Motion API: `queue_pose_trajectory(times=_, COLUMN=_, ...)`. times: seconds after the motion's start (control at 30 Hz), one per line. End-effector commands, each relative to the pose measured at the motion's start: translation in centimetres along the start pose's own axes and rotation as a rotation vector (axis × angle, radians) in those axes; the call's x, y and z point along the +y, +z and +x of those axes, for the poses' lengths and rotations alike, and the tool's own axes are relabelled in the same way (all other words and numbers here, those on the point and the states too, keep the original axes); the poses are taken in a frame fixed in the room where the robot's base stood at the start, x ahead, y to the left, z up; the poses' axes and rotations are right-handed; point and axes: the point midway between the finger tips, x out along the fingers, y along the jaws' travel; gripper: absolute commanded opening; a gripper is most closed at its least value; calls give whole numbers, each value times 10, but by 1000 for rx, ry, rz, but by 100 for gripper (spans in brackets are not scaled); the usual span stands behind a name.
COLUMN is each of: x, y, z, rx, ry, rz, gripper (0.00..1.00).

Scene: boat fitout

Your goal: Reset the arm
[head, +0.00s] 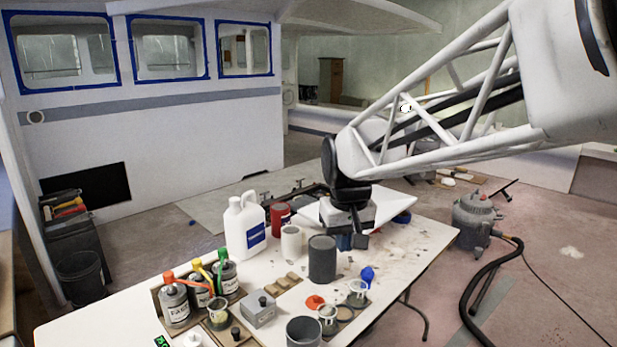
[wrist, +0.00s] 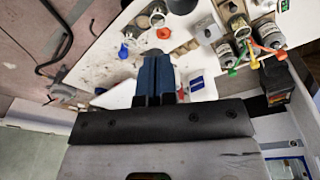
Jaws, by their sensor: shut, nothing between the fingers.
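My gripper (head: 352,241) hangs over the far right part of the white table, near a dark grey can. In the wrist view its blue fingers (wrist: 155,62) are together with nothing between them. My white truss arm reaches in from the upper right in the head view. The fingertips are partly dark and small in the head view, so their height above the table is hard to tell.
The white table (head: 90,325) holds a white jug (head: 244,228), a dark grey can (head: 322,260), a red can (head: 280,214), a blue ball-shaped thing (head: 367,275) and several bottles with coloured caps (head: 174,300). A grey vacuum (head: 475,218) with a black hose stands on the floor at right.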

Motion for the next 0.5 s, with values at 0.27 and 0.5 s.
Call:
queue_pose_trajectory(times=0.27, x=25, y=78, z=-7, rx=25, ry=12, rz=82, gripper=0)
queue_pose_trajectory(times=0.5, x=38, y=143, z=-4, rx=45, ry=23, rz=151, gripper=0)
